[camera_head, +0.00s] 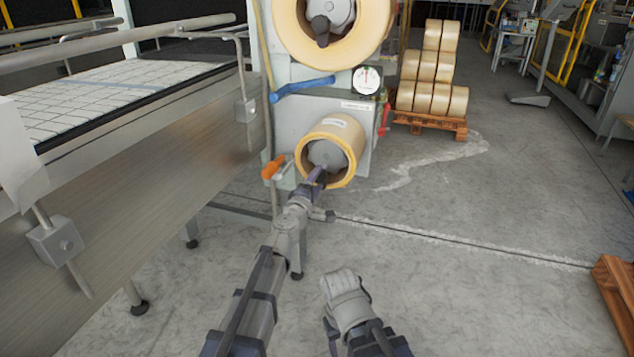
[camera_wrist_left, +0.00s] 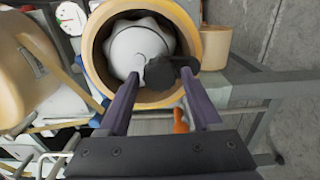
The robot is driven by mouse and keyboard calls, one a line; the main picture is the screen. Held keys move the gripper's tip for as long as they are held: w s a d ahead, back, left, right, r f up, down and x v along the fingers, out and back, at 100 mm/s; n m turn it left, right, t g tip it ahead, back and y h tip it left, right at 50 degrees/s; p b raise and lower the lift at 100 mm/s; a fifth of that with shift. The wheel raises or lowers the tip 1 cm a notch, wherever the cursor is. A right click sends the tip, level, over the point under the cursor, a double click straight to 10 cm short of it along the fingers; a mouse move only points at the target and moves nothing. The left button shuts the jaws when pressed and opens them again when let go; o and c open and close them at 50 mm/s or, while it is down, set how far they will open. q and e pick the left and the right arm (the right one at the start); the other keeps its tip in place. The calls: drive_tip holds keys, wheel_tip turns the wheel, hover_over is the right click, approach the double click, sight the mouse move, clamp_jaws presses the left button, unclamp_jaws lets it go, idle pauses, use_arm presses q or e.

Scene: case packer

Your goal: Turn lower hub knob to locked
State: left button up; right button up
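The lower hub (camera_head: 324,154) is a grey disc inside a tan tape roll (camera_head: 341,131) on the machine's front. In the left wrist view, a black knob (camera_wrist_left: 160,73) stands on the pale hub (camera_wrist_left: 133,48), its narrow end pointing right. My left gripper (camera_head: 318,175) is in front of the lower hub and hides the knob in the head view. In the left wrist view its two fingers (camera_wrist_left: 160,82) are apart, with the knob between or just beyond their tips; contact cannot be told. My right arm shows low in the head view, but its gripper cannot be made out.
An upper tape roll (camera_head: 285,27) with its own dark knob (camera_head: 321,30) is above. A blue handle (camera_head: 302,88), a gauge (camera_head: 367,79) and an orange handle (camera_head: 273,167) are close by. A conveyor (camera_head: 150,160) stands left.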

use_arm(q)
drive_tip(key=shift+o, duration=1)
drive_tip(key=v, duration=0.7)
drive_tip(key=shift+s, duration=0.35)
drive_tip(key=shift+a, duration=0.1)
